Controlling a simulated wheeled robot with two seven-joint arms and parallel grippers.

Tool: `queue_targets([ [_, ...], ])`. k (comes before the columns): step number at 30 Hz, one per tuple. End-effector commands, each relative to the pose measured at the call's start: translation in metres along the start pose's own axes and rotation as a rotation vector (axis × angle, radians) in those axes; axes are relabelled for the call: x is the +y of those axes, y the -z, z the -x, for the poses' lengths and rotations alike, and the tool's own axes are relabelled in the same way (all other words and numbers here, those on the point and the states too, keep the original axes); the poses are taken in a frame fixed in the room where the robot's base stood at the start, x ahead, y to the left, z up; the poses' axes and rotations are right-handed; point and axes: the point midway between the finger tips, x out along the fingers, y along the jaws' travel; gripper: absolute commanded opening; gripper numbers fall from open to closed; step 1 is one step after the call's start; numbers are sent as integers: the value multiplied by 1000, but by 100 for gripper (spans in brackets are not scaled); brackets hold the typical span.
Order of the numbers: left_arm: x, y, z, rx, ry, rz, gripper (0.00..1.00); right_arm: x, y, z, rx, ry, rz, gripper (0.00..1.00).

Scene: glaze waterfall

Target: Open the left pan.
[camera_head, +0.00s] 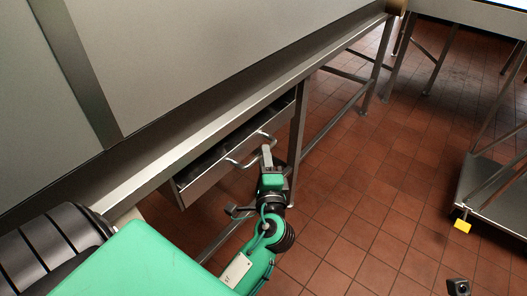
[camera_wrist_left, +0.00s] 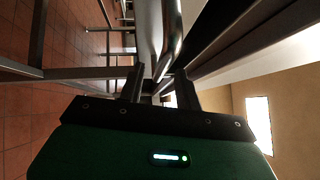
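A metal pan (camera_head: 205,182) like a drawer sits under the counter in the head view, with a dark gap along its top. A bent metal handle (camera_head: 240,164) stands out from its front. My left gripper (camera_head: 267,153) is at the right part of this handle. In the left wrist view, its two dark fingers (camera_wrist_left: 160,84) stand apart, and the shiny handle bar (camera_wrist_left: 160,35) runs up from between them. I cannot tell whether the fingers touch the bar. The pan's inside is mostly hidden. My right gripper's fingers are not visible.
The steel counter edge (camera_head: 165,172) runs just above the pan. A table leg (camera_head: 297,140) stands close beyond my left gripper. A low metal cart (camera_head: 495,205) is at the right. The red tiled floor (camera_head: 370,200) in front is clear.

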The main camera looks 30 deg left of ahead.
Motion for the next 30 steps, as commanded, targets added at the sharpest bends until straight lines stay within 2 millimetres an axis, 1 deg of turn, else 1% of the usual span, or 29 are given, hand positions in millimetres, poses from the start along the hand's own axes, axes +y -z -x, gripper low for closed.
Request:
queue_targets([
  [1,0,0,-8,-1,3,-1,34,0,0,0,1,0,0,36],
  [3,0,0,-17,-1,3,-1,34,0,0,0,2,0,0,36],
  [7,0,0,-26,0,1,-1,34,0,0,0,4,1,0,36],
  [11,0,0,-30,0,-1,-1,34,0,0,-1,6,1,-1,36],
  [17,0,0,-30,0,-1,-1,34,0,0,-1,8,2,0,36],
  [18,0,0,-30,0,-1,-1,30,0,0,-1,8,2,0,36],
  [20,0,0,-30,0,-1,-1,19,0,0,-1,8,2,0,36],
  [21,0,0,-30,0,-1,-1,11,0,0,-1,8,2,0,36],
  [23,0,0,-30,0,-1,-1,0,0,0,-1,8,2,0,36],
  [30,0,0,-30,0,-1,-1,0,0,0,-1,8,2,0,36],
])
